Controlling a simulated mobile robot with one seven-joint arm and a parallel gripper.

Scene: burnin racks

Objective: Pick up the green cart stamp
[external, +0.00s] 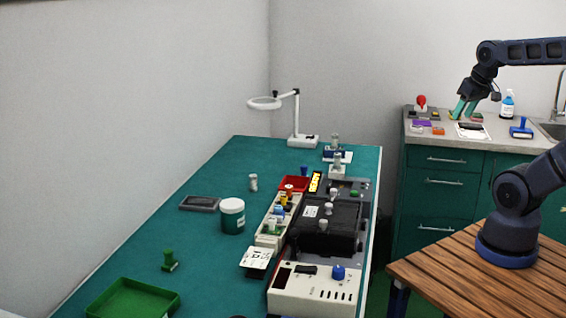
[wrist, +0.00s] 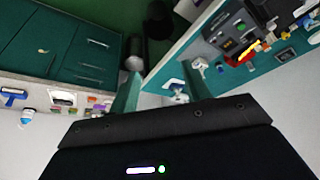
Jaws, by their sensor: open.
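A green stamp (external: 169,260) with a knob handle stands upright on the teal bench at the front left, behind a green tray (external: 132,300). I cannot make it out in the wrist view. My gripper (external: 464,109), with teal fingers, is far from it, at the upper right above the grey counter by the sink. My gripper is open; the wrist view shows its two fingers (wrist: 161,92) apart with nothing held between them.
The counter (external: 414,138) holds a red stamp (external: 421,102), blue stamp (external: 521,127) and bottle (external: 508,105). Room around the green stamp is clear.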

